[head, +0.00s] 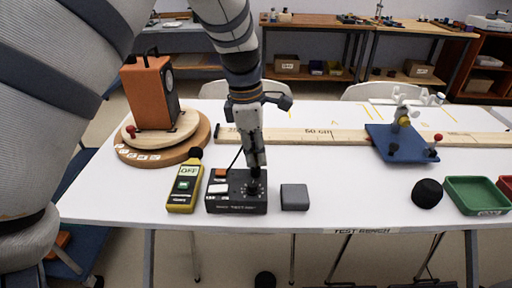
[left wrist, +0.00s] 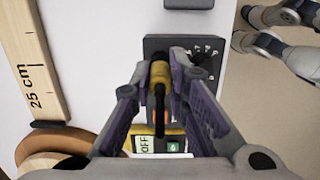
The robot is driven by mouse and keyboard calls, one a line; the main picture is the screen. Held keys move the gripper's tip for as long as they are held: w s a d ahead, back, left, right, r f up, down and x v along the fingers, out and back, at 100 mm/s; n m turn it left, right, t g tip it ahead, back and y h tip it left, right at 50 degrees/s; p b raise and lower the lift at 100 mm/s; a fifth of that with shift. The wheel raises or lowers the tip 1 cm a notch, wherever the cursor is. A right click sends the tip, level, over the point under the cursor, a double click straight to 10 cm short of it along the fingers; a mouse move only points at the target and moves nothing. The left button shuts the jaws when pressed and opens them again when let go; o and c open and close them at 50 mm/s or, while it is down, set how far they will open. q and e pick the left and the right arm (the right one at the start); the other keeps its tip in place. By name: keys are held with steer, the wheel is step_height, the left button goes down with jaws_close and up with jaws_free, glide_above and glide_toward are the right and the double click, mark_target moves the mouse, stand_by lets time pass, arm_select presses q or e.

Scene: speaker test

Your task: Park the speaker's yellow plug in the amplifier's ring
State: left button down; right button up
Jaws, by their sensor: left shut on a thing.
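The orange speaker (head: 149,94) stands on a round wooden turntable at the left of the table. The amplifier (head: 222,205) is a low black box with coloured buttons near the front edge; its dial markings show in the left wrist view (left wrist: 207,52). My left gripper (head: 255,170) points down over the amplifier's right part. In the left wrist view my left gripper (left wrist: 166,72) is shut on the yellow plug (left wrist: 160,73), with a black cable (left wrist: 160,112) hanging from it. I cannot make out the ring or whether the plug touches it. My right gripper is not in view.
A yellow meter (head: 185,187) lies left of the amplifier and a grey block (head: 294,197) right of it. A wooden ruler (head: 290,136) lies behind. A blue stand (head: 400,145), a black dome (head: 427,193) and a green tray (head: 475,195) are at the right.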

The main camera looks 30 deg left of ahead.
arm_select(q)
steer(key=shift+f, duration=0.55)
stand_by(0.7)
steer(key=c, duration=1.5)
jaws_free()
steer(key=shift+o, duration=0.2)
step_height(320, 180, up, 12)
steer(key=a, duration=0.1)
steer(key=shift+s+a, duration=0.15)
steer(key=shift+s, duration=0.3)
